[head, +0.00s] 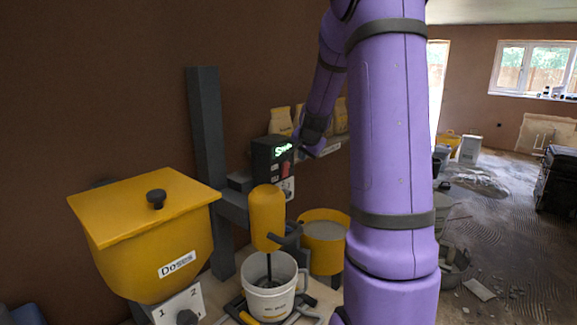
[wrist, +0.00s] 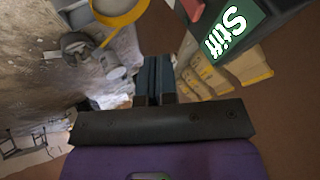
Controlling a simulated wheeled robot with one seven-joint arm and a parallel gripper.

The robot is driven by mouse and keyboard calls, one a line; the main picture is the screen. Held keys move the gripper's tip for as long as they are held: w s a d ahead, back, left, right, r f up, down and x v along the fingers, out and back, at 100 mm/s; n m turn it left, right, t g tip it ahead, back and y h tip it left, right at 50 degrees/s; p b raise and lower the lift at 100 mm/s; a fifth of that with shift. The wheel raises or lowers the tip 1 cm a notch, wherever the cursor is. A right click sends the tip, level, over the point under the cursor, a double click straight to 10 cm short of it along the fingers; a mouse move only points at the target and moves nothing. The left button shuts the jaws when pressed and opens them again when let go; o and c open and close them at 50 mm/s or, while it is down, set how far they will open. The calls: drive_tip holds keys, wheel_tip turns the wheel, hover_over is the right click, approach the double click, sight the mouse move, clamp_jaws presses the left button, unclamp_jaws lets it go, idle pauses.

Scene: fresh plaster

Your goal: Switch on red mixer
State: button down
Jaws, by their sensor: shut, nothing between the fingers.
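The mixer (head: 267,216) has a yellow body, not a red one, and its shaft reaches down into a white bucket (head: 268,293). Above it is a black control box (head: 262,160) whose lit green display (head: 283,149) reads "Stiff"; the display also shows in the wrist view (wrist: 234,33). A red switch or lever (head: 285,169) sits on the box below the display. A red part (wrist: 193,8) shows at the wrist view's top edge. My gripper (head: 313,151) is shut and empty, just right of the box. Its fingers (wrist: 153,78) are together in the wrist view, apart from the red part.
A yellow lidded hopper (head: 150,240) marked "Doses" stands left, with a numbered dial (head: 186,316) below. A yellow tub (head: 324,243) stands behind the bucket. Tan bags (head: 280,121) line a shelf behind my gripper. A grey post (head: 208,160) rises left of the box.

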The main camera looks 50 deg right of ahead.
approach(288, 172)
drive_tip(key=x, duration=0.4)
drive_tip(key=shift+d+f, duration=0.2)
idle(0.4)
drive_tip(key=shift+w, duration=0.1)
